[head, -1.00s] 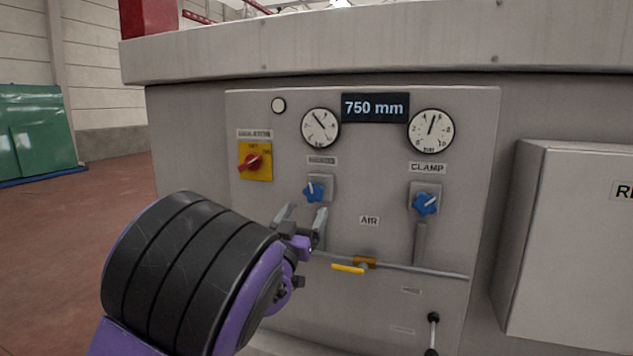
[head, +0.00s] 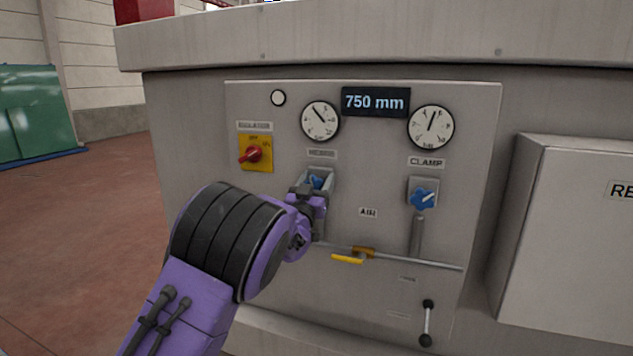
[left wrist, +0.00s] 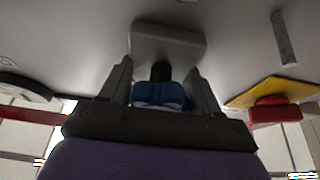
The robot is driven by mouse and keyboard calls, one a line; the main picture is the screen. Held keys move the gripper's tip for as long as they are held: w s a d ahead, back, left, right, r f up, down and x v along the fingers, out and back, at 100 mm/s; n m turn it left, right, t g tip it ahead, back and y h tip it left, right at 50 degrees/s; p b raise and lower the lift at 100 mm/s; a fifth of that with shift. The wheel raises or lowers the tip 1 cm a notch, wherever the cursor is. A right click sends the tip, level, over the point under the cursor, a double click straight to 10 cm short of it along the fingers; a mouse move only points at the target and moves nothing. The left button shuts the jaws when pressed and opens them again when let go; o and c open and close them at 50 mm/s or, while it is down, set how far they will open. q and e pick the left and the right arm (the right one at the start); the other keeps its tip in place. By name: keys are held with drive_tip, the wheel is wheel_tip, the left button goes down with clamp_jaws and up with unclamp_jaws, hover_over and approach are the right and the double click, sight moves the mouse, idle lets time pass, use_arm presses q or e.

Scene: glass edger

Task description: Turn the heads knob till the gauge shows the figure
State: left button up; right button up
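The blue heads knob (head: 315,182) is on the panel under a blurred label, below the left gauge. My left gripper (head: 316,188) is at this knob and hides much of it in the head view. In the left wrist view the knob (left wrist: 160,95) sits between the two fingers (left wrist: 160,80), one on each side. The fingers look open around it; I cannot tell whether either touches. The left gauge (head: 320,121) has its needle pointing to the upper left; its figures are too small to read. My right gripper is not in view.
The clamp knob (head: 422,198) and clamp gauge (head: 430,127) are to the right. A display (head: 375,102) reads 750 mm. A red isolator switch (head: 254,153) is left of the knob. A yellow valve lever (head: 348,259) is below. A grey box (head: 570,240) juts out at right.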

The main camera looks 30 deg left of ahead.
use_arm(q)
drive_tip(key=shift+c, duration=0.5)
drive_tip(key=shift+n+y, duration=0.4)
drive_tip(key=shift+n, duration=0.1)
drive_tip(key=n+y, duration=0.1)
drive_tip(key=n, duration=0.1)
drive_tip(key=n+g+y, duration=0.1)
drive_tip(key=n, duration=0.2)
drive_tip(key=shift+a+y+b, duration=0.1)
drive_tip(key=shift+y+b, duration=0.2)
drive_tip(key=shift+b, duration=0.05)
drive_tip(key=shift+f+n+g+y, duration=0.1)
drive_tip(key=shift+n+g+y, duration=0.45)
drive_tip(key=shift+n, duration=1.05)
drive_tip(key=shift+n+g+y, duration=0.35)
drive_tip(key=shift+n+g, duration=0.3)
drive_tip(key=shift+n, duration=0.95)
drive_tip(key=shift+a, duration=0.1)
drive_tip(key=o, duration=1)
drive_tip(key=shift+c, duration=0.2)
drive_tip(key=shift+s, duration=0.1)
